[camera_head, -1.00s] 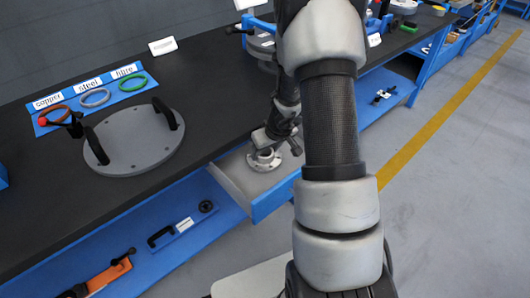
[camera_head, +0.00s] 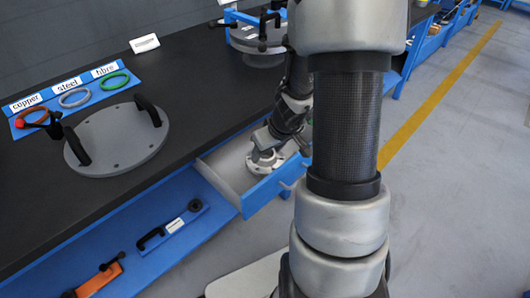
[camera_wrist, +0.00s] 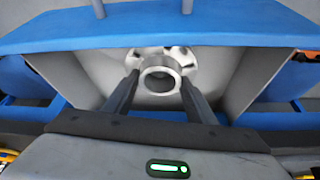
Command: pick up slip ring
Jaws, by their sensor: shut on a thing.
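The slip ring is a pale metal flanged shell (camera_wrist: 161,77) with a round hub and holes in its flange. In the wrist view it is in the middle, framed by the grey drawer. My gripper (camera_wrist: 160,82) has one finger on each side of the hub and is shut on it. In the head view the slip ring (camera_head: 263,168) shows in the open drawer (camera_head: 229,177), under my gripper (camera_head: 266,150). My fingers hide part of it. I cannot tell whether its flange rests on the drawer floor or is slightly raised.
The drawer's blue front (camera_head: 262,192) and grey side walls surround the ring closely. On the black bench (camera_head: 205,100) stand a grey round plate with two handles (camera_head: 117,138) and a blue board (camera_head: 22,131) with copper, steel and fibre rings. A lower blue shelf (camera_head: 160,250) holds tools.

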